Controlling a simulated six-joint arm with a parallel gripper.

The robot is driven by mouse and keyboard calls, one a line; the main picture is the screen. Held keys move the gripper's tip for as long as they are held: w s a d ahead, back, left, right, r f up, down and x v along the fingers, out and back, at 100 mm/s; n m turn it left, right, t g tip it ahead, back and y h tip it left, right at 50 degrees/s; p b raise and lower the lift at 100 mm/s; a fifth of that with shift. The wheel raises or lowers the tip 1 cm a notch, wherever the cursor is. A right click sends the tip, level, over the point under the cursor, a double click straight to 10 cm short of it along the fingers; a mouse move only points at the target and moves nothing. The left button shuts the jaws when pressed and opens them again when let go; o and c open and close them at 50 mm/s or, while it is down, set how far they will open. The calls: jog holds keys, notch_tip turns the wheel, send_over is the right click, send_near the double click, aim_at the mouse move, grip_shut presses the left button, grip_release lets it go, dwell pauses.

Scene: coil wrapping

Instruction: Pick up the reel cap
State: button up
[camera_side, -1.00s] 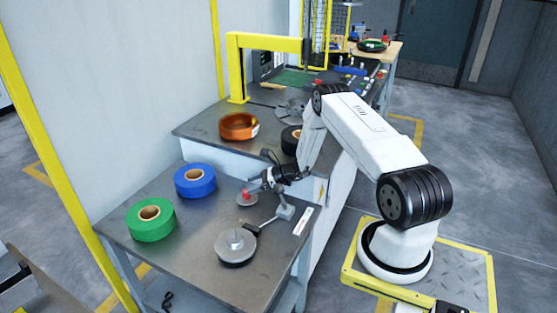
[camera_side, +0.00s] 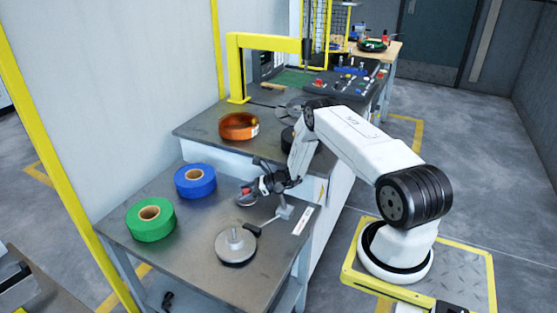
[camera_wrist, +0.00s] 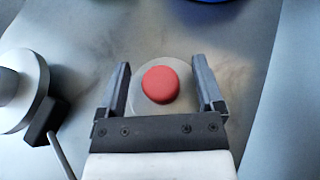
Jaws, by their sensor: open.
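The reel cap (camera_wrist: 143,98) is a pale grey disc with a round red knob (camera_wrist: 160,85) on top. In the wrist view the knob lies between the two dark fingers of my gripper (camera_wrist: 160,63), with a gap on each side. The gripper is open and holds nothing. In the side view the reel cap (camera_side: 247,201) lies on the grey front table, and my gripper (camera_side: 250,189) is low over it, partly hiding it. I cannot tell the exact height of the fingers over the disc.
A blue reel (camera_side: 195,182) and a green reel (camera_side: 151,220) lie left on the table (camera_side: 190,255). A metal spindle base (camera_side: 236,246) with a black-ended lever stands in front of the cap. An orange coil (camera_side: 238,126) sits on the raised bench behind.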

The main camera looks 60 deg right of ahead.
aim_at(246, 191)
grip_shut()
jog(key=shift+r, duration=0.25)
jog(key=shift+r, duration=4.8)
